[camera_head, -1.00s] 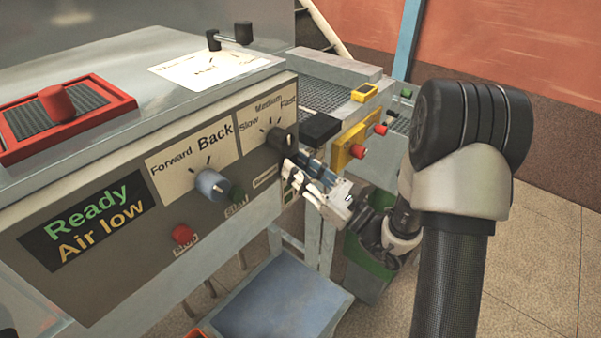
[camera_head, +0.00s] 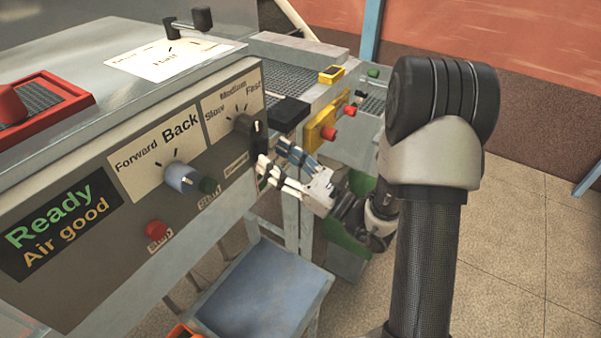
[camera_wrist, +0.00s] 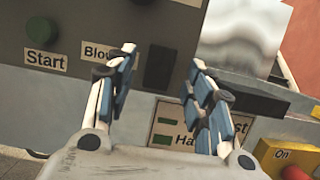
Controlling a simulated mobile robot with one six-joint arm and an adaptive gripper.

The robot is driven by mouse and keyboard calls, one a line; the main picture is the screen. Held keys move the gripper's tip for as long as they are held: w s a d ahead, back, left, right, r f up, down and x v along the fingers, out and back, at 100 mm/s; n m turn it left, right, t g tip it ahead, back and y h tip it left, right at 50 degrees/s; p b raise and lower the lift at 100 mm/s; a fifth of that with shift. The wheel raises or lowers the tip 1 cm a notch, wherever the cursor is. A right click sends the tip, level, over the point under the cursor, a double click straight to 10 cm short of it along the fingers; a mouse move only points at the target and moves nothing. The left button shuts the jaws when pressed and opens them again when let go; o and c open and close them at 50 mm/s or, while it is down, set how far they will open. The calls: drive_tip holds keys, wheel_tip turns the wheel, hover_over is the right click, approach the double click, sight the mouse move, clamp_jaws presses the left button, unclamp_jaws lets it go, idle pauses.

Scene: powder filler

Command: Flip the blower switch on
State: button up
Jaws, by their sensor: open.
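The blower label (camera_wrist: 97,52) is on the grey panel in the wrist view, partly covered by a finger. A dark upright rectangle (camera_wrist: 158,67), which looks like the blower switch, is to its right, between my fingertips in the picture. Its exact position is hard to tell. My gripper (camera_wrist: 162,60) is open and empty, facing the panel. In the head view my gripper (camera_head: 272,158) is at the panel's right end, below the speed knob (camera_head: 246,124); I cannot tell whether it touches. The display (camera_head: 62,224) reads "Ready" and "Air good".
The blue-grey direction knob (camera_head: 180,177), green start button (camera_head: 208,186) and red stop button (camera_head: 155,230) are to the left on the panel. A yellow box (camera_head: 320,130) with a red button is to the right. A blue-topped stand (camera_head: 265,290) is below.

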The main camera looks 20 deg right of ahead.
drive_tip(key=v, duration=1)
